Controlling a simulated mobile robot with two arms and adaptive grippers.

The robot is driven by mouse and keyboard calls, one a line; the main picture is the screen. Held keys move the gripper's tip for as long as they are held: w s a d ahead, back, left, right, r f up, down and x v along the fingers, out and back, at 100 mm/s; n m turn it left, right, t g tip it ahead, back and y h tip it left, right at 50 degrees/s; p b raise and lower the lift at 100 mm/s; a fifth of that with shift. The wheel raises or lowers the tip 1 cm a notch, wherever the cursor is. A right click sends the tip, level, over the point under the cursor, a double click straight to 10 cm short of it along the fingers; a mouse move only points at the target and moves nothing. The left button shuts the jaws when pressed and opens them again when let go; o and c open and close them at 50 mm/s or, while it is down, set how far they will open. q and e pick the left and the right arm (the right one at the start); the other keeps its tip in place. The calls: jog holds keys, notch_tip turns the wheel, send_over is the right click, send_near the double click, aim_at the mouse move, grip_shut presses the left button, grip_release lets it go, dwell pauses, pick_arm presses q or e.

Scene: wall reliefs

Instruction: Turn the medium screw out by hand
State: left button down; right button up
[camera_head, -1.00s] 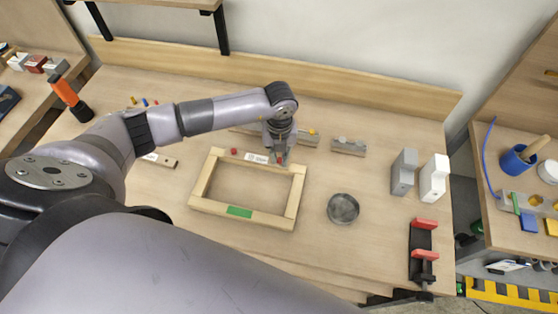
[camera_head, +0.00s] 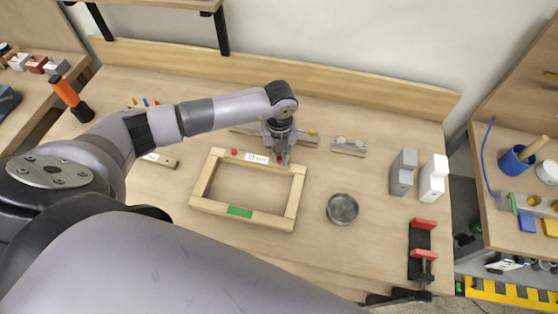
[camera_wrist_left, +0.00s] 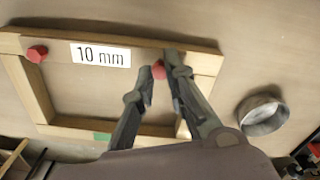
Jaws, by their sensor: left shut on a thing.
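A wooden frame (camera_head: 292,207) lies on the workbench, with a white label on its far rail that reads "10 mm" in the left wrist view (camera_wrist_left: 100,54). A red screw head (camera_head: 234,152) stands at the rail's left end; it also shows in the left wrist view (camera_wrist_left: 37,54). A second red screw (camera_wrist_left: 158,70) is at the right end of the same rail. My left gripper (camera_head: 280,159) points down over that end, its fingers shut on this second screw. The fingers partly hide it. How far its shank is out of the wood is hidden.
A round grey dish (camera_head: 342,209) stands right of the frame. Grey and white blocks (camera_head: 432,178) and a red-and-black clamp (camera_head: 422,250) are farther right. A metal block (camera_head: 348,147) lies behind. The bench front of the dish is clear.

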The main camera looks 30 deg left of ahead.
aim_at(279, 158)
pick_arm(q)
jog(key=shift+r, duration=0.2)
jog(key=shift+r+p, duration=1.4)
jog(key=shift+r, duration=0.4)
jog(key=shift+r+p, duration=0.7)
jog(key=shift+r, duration=0.3)
